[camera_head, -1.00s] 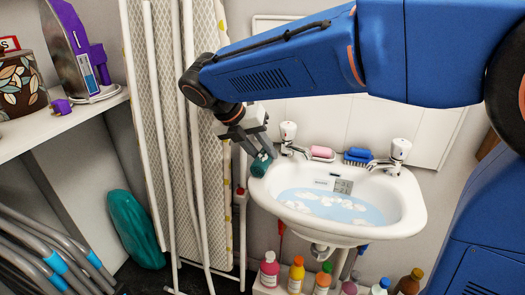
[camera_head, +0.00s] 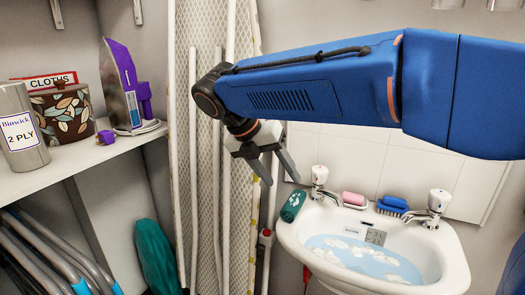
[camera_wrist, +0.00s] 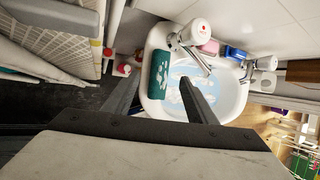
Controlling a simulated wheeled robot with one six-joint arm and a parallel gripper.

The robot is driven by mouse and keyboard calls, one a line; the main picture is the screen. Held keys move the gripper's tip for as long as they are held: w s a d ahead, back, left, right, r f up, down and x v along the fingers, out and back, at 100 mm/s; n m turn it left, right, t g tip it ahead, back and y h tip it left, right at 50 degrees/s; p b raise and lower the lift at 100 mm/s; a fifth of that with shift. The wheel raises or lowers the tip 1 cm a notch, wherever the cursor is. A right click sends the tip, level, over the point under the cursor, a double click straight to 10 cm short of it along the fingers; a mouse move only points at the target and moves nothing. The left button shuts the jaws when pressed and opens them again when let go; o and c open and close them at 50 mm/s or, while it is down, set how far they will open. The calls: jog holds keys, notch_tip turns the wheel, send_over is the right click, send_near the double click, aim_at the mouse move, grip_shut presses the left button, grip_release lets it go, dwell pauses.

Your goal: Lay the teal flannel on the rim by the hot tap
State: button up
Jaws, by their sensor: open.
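The teal flannel (camera_head: 293,206), a rolled or folded bundle with a pale mark, lies on the left rim of the white basin (camera_head: 457,262), beside the left tap (camera_head: 319,182). In the wrist view the flannel (camera_wrist: 174,88) lies along the basin edge, and the tap's round white top (camera_wrist: 200,31) shows a reddish mark. My gripper (camera_head: 281,180) is open and empty just above the flannel, with a gap between. Its fingers also show in the wrist view (camera_wrist: 160,88), spread wide.
A pink soap (camera_head: 353,198) and a blue brush (camera_head: 393,204) sit on the back rim, left of the right tap (camera_head: 437,205). Water with suds fills the bowl. An ironing board (camera_head: 208,150) stands close left of my gripper. A shelf (camera_head: 85,155) holds an iron and containers.

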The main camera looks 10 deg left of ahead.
jog(key=v, duration=0.9)
